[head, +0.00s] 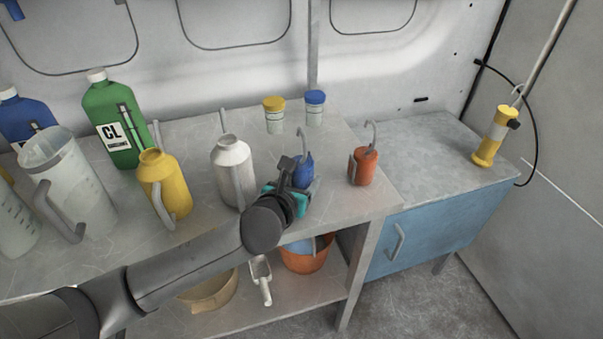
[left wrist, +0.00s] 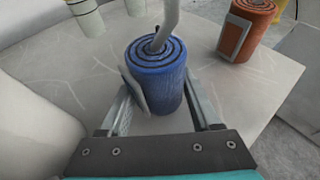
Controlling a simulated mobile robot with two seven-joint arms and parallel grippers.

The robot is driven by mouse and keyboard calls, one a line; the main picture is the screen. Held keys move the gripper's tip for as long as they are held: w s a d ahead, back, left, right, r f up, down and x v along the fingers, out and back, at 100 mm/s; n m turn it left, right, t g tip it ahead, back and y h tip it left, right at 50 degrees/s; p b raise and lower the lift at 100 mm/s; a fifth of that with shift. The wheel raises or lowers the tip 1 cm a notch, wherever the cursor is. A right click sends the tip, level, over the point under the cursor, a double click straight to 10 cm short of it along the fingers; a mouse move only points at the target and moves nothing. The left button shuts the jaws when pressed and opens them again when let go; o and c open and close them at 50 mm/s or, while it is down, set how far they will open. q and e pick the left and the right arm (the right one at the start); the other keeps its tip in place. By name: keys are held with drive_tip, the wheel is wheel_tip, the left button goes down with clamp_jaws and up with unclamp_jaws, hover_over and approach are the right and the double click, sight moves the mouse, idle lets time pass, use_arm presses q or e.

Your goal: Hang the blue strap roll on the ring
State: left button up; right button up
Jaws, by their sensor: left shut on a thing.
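The blue strap roll (head: 305,172) is upright near the front right of the grey worktop, partly hidden by my gripper in the head view. In the left wrist view the blue strap roll (left wrist: 158,82) shows its coiled top, with a grey hook rising from it. My left gripper (head: 293,178) is shut on it, with one finger on each side. Whether the roll touches the worktop is unclear. I cannot make out a ring clearly. My right gripper is not in view.
An orange strap roll (head: 362,167) with a hook stands just right of the blue one. A white bottle (head: 232,168) and yellow jug (head: 165,184) stand left. Two small jars (head: 274,115) (head: 315,107) stand behind. A yellow cylinder (head: 494,138) is at right above a blue cabinet (head: 440,235).

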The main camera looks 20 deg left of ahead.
use_arm(q)
clamp_jaws()
